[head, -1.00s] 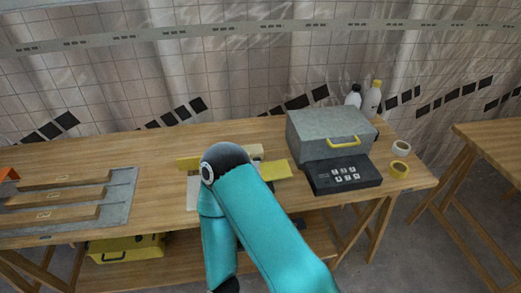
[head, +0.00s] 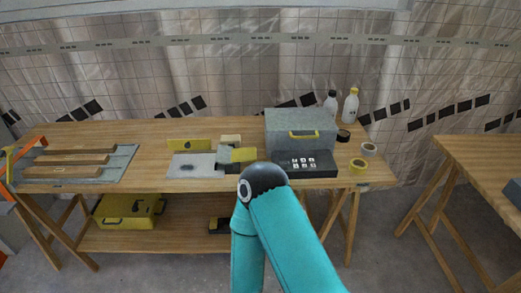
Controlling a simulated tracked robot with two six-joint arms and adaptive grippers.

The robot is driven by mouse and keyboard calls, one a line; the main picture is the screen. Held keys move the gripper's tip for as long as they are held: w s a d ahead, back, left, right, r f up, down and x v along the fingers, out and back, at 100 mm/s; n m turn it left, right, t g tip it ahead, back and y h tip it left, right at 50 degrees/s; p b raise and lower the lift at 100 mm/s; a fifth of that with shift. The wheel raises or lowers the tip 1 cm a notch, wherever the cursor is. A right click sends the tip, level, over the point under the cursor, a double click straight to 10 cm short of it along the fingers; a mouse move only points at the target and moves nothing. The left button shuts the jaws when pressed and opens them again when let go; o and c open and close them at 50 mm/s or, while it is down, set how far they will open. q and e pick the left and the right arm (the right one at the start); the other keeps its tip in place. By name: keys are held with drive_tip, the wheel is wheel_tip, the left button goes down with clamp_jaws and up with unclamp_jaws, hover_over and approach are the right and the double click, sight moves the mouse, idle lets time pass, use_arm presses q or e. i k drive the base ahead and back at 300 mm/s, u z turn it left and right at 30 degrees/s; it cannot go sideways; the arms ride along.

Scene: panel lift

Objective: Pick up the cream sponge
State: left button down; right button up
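A small cream block (head: 231,139), which looks like the cream sponge, lies on the wooden table (head: 150,140) near its back middle. It is just behind a yellow piece (head: 242,154) and left of the grey box. Its lower part is partly hidden by the items in front. One of my teal arms rises from the bottom of the head view, with its dark joint in front of the table's front edge. Neither of my grippers can be seen.
A grey box with a yellow handle (head: 300,128) and a black keypad (head: 305,162) stand right of the block. A grey plate with a yellow upright (head: 190,146) is left. Bottles (head: 351,106) and tape rolls (head: 358,166) are at the right end. A yellow case (head: 128,210) sits below.

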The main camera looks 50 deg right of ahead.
sight(226, 139)
drive_tip(key=z, duration=0.45)
drive_tip(key=k, duration=0.2)
drive_tip(key=z, duration=0.5)
drive_tip(key=i, duration=1)
drive_tip(key=u, duration=0.05)
